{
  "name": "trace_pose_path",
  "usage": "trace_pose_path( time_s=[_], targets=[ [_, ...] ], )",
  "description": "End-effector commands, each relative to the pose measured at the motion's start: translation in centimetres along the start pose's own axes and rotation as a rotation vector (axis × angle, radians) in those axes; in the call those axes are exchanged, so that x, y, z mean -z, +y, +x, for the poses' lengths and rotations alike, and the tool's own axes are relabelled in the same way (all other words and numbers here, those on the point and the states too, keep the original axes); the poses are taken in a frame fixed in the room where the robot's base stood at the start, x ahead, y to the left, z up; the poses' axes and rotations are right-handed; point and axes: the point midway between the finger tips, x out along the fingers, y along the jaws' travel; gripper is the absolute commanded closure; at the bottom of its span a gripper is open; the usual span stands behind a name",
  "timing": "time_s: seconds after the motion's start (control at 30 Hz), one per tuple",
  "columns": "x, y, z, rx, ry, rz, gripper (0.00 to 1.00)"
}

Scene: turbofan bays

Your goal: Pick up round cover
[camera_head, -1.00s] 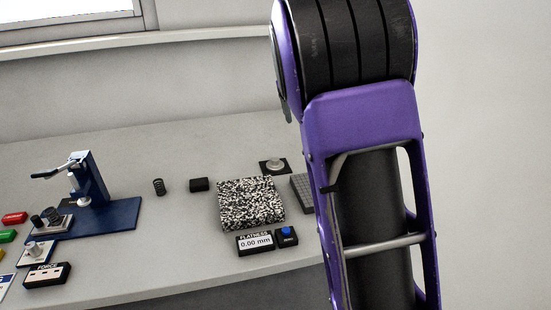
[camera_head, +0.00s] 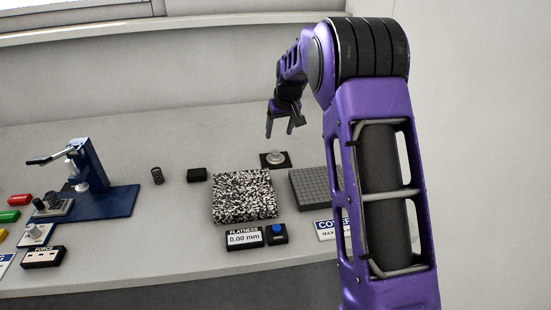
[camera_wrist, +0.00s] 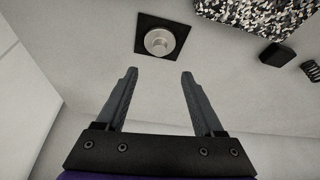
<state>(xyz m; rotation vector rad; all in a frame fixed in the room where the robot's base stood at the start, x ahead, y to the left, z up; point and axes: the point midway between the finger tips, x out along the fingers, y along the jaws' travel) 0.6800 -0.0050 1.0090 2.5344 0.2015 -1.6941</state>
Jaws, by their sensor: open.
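The round cover (camera_head: 275,156) is a small silvery disc with a raised middle. It sits on a black square pad (camera_head: 264,164) on the bench, behind the speckled block. In the wrist view the round cover (camera_wrist: 159,42) and its pad (camera_wrist: 142,48) lie beyond the fingertips, near the top centre. My gripper (camera_head: 279,131) hangs above the bench, over and slightly behind the cover. Its two fingers are apart with nothing between them, as the wrist view also shows (camera_wrist: 159,72). It is not touching the cover.
A speckled block (camera_head: 243,196) and a grey gridded plate (camera_head: 315,189) stand in front of the cover. A small black block (camera_head: 197,174) and a dark spring (camera_head: 157,176) stand to the left. A blue press (camera_head: 90,180) is further left. The bench behind is clear.

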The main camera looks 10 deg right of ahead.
Motion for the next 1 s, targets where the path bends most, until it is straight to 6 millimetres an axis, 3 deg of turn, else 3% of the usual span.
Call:
trace_pose_path(
  time_s=[0.03, 0.2, 0.47, 0.7, 1.0],
  targets=[
    [-0.1, 0.0, 1.4, 0.001, -0.004, -0.001, 0.31],
    [-0.1, 0.0, 4.2, 0.000, -0.001, -0.001, 0.31],
    [-0.1, 0.0, 6.0, -0.001, -0.001, -0.001, 0.31],
    [-0.5, 0.1, 9.5, -0.001, -0.001, 0.000, 0.31],
    [-0.4, 0.1, 10.5, -0.001, 0.000, -0.001, 0.31]
  ],
)
